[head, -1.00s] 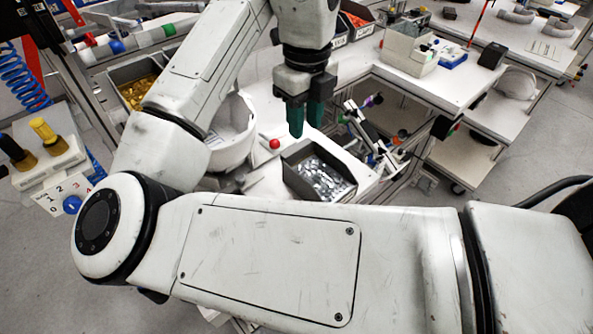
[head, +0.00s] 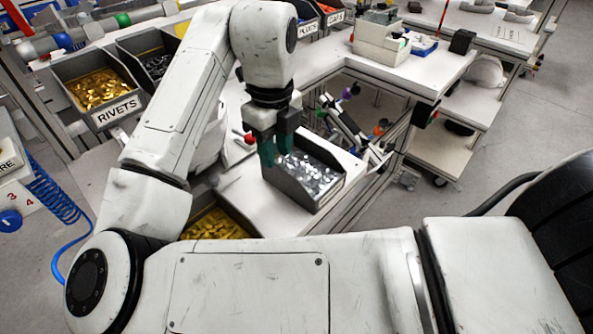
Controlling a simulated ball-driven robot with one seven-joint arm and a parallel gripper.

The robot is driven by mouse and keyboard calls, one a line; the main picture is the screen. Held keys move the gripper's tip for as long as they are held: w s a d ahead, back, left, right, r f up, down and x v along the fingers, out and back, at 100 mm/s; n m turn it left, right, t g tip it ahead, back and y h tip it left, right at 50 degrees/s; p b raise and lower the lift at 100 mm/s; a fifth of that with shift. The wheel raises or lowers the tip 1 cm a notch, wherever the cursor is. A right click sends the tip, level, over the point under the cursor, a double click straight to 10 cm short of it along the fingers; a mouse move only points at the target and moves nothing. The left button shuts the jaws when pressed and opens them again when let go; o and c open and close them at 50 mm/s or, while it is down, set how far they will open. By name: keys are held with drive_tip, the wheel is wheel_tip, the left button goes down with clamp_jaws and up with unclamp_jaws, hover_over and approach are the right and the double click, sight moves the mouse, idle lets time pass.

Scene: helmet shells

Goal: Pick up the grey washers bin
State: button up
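The grey washers bin (head: 328,196) sits on the white bench top, filled with shiny silver washers. Its front label is not visible from here. My gripper (head: 276,148) points down at the bin's back left edge. Its two green fingers look apart, one at the outer left side of the bin and one nearer its inside. I cannot tell whether either finger touches the bin wall.
A red ball-topped part (head: 249,139) stands just left of my gripper. A RIVETS bin (head: 113,111) with gold pieces is at left. A white box (head: 381,46) stands on the bench behind. The bench's right edge is close to the washers bin.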

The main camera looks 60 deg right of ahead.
sight(280, 167)
drive_tip(key=shift+s+f+p, duration=0.2)
drive_tip(key=shift+f+p, duration=0.05)
drive_tip(key=shift+f, duration=1.65)
drive_tip(key=shift+s+f+p, duration=0.15)
drive_tip(key=shift+f+p, duration=0.05)
drive_tip(key=shift+f, duration=1.65)
clamp_jaws()
